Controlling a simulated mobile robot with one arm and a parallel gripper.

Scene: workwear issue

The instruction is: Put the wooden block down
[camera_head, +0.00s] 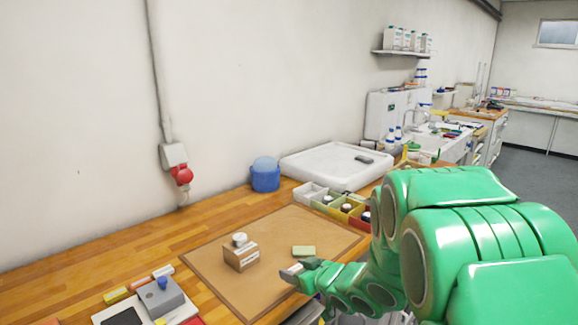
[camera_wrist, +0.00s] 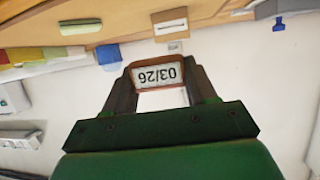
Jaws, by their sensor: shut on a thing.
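My gripper (camera_wrist: 165,88) is shut on a small wooden block (camera_wrist: 182,63), gripped between its two fingers. The block has a brown wooden edge and a white label reading 03/26, upside down in the wrist view. In the head view my gripper (camera_head: 293,270) is over the right part of the brown mat (camera_head: 212,283), just right of a cardboard box. The held block is hard to make out there, and its clearance above the mat cannot be told.
The cardboard box (camera_head: 241,258) with a white-topped item stands on the mat. A green pad (camera_head: 303,251) lies near my gripper. Coloured bins (camera_head: 330,207), a blue tub (camera_head: 265,177) and a white tray (camera_head: 318,163) stand behind. A grey device (camera_head: 158,300) is at front left. The mat's left part is clear.

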